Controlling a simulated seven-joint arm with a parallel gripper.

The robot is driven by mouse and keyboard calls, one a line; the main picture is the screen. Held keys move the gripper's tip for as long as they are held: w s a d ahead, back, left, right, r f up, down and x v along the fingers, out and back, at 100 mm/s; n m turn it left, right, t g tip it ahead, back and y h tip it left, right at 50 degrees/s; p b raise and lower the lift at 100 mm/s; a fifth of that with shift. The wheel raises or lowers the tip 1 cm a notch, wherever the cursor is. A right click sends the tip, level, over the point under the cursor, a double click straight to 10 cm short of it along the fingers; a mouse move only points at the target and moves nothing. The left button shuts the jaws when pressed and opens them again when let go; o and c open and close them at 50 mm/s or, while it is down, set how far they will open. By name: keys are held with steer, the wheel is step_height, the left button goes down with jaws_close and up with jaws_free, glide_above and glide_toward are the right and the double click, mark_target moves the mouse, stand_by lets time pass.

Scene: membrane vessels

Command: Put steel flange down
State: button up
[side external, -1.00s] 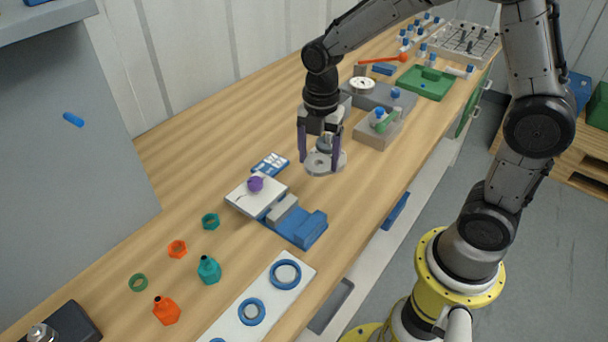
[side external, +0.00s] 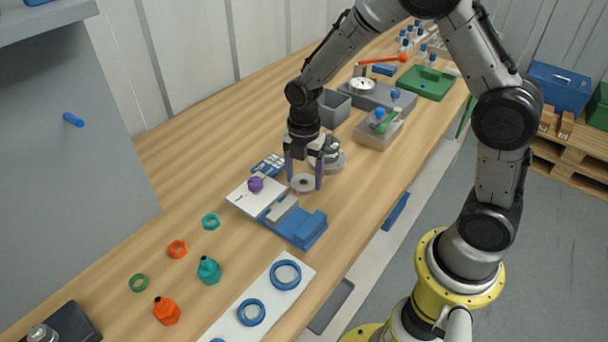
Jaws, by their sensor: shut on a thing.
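The flange is low over the wooden bench (side external: 345,205), just behind the blue and white fixture (side external: 298,222). I cannot tell whether it touches the bench. My gripper and wrist hide part of its far side.
A round stepped steel part (side external: 332,157) stands close behind my gripper. A blue-and-white card (side external: 268,165) lies to the left. The fixture carries a purple knob (side external: 255,184). A grey block with a green-handled item (side external: 378,134) is farther back right.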

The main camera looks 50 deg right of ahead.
steer(key=shift+f, duration=0.1)
steer(key=o, duration=1.6)
step_height(320, 180, up, 12)
steer(key=shift+s+d+r+m+t, duration=0.1)
steer(key=shift+s+r+m+t, duration=1.05)
steer(key=shift+s+m, duration=2.35)
steer(key=shift+s+d+r+m+t, duration=0.1)
steer(key=shift+s+r+m+t, duration=1)
steer(key=shift+s+m, duration=2.45)
steer(key=shift+s+r+m+t, duration=0.55)
steer(key=shift+s+r+m, duration=1.1)
steer(key=shift+s+m, duration=1.85)
